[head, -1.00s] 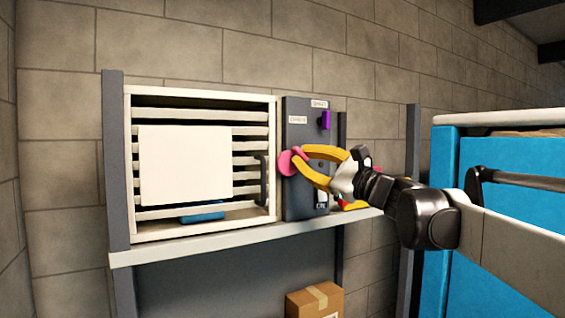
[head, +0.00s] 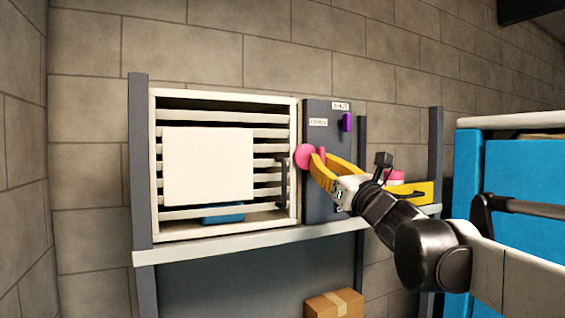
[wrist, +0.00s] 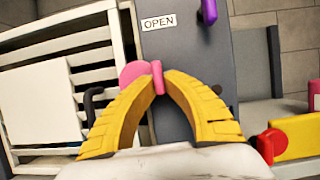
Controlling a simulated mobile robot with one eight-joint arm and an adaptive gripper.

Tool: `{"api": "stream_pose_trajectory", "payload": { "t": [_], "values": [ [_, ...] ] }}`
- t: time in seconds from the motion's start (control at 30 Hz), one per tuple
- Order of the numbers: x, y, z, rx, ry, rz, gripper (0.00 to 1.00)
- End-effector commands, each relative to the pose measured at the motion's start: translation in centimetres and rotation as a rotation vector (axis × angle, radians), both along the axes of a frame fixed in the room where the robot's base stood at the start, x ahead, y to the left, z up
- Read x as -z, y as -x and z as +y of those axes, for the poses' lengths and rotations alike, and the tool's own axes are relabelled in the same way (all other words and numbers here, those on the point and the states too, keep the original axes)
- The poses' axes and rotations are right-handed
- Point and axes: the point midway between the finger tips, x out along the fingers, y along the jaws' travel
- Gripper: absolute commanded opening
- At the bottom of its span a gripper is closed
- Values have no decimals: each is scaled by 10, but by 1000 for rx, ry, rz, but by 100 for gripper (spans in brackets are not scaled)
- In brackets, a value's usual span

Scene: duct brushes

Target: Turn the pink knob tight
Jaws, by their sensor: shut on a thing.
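The pink knob (head: 304,156) is on the dark grey panel (head: 318,208) to the right of the slatted white box. It shows as a round disc with a smaller upright pink piece beside it. In the wrist view the knob (wrist: 134,72) sits at my fingertips. My gripper (head: 319,163) has yellow fingers. In the wrist view my gripper (wrist: 158,84) has both fingertips closed on the upright pink piece, with the disc partly behind the left finger. The fingers hide part of the panel.
The slatted white box (head: 225,116) has a dark handle (head: 282,180) just left of the knob. A purple lever (head: 347,122) is above right. An OPEN label (wrist: 158,22) is above the knob. A yellow and red thing (wrist: 292,138) is at right. A blue cabinet (head: 468,190) stands further right.

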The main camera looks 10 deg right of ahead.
Motion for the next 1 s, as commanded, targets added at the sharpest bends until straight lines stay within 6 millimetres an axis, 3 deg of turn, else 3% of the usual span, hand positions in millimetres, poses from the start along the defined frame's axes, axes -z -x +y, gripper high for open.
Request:
{"api": "stream_pose_trajectory", "payload": {
  "t": [0.6, 0.63, 0.7, 1.0],
  "values": [
    [-1, 0, 0, -1, -41, 12, 0],
    [-1, 0, 0, -1, -41, 12, 16],
    [-1, 0, 0, -1, -40, 12, 33],
    [0, 1, 0, 0, -40, 12, 33]
  ]
}}
